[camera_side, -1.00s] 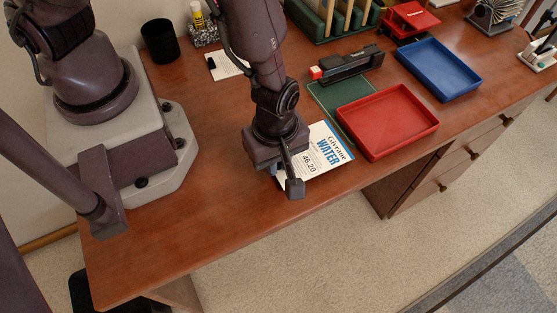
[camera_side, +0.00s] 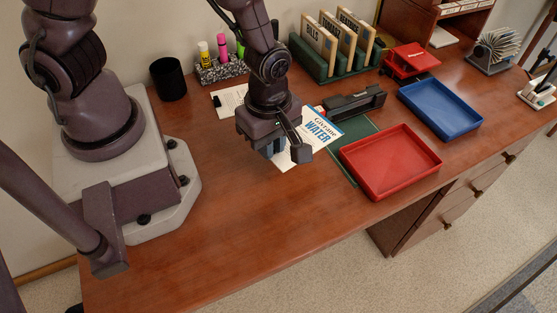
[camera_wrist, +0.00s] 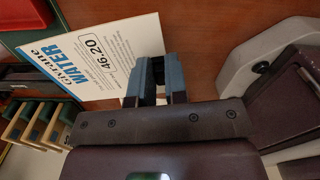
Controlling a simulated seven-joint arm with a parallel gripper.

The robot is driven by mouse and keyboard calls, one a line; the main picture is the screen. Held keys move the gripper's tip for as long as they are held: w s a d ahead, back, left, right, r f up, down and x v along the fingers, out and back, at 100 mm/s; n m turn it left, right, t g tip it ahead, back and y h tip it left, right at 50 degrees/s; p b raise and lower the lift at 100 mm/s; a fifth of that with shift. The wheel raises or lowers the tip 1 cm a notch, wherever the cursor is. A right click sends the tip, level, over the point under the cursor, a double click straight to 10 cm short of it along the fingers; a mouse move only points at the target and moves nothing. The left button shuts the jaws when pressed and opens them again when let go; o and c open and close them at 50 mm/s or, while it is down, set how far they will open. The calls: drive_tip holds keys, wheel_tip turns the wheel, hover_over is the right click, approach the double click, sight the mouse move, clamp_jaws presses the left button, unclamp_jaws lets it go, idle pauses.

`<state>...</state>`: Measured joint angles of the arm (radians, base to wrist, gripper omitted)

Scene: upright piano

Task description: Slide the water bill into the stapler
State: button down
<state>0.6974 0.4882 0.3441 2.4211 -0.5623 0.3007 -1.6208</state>
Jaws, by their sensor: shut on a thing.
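The water bill (camera_side: 318,131) is a white sheet with a blue "Givrane WATER" heading. In the wrist view, the bill (camera_wrist: 92,58) reaches out from between the two blue-grey fingers of my gripper (camera_wrist: 155,80). My gripper (camera_side: 274,149) is shut on the bill's near end, low over the desk; the side view partly hides the grip. The stapler (camera_side: 355,103) is long and black with a red part at its left end. It lies just beyond the bill, on the green mat (camera_side: 359,128). I cannot tell whether the bill touches it.
A red tray (camera_side: 391,184) stands right of the mat, with a blue tray (camera_side: 440,108) beyond it. A file rack (camera_side: 337,70), marker holder (camera_side: 221,70), black cup (camera_side: 168,79) and clipboard (camera_side: 229,99) are at the back. The front left of the desk is clear.

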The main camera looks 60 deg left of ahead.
drive_tip(key=a, duration=0.2)
drive_tip(key=a+f, duration=0.1)
drive_tip(key=a, duration=0.1)
drive_tip(key=s+a+f, duration=0.1)
drive_tip(key=a, duration=0.2)
drive_tip(key=shift+s+f, duration=0.1)
drive_tip(key=shift+f, duration=0.15)
drive_tip(key=shift+d+f+m, duration=0.1)
drive_tip(key=shift+m, duration=0.6)
drive_tip(key=shift+d+m, duration=0.25)
drive_tip(key=shift+m, duration=0.05)
drive_tip(key=shift+w+f, duration=0.2)
drive_tip(key=shift+f, duration=0.55)
drive_tip(key=shift+w+f, duration=0.25)
drive_tip(key=shift+f, duration=0.55)
drive_tip(key=shift+w+f, duration=0.2)
drive_tip(key=shift+f, duration=0.55)
drive_tip(key=shift+w, duration=0.55)
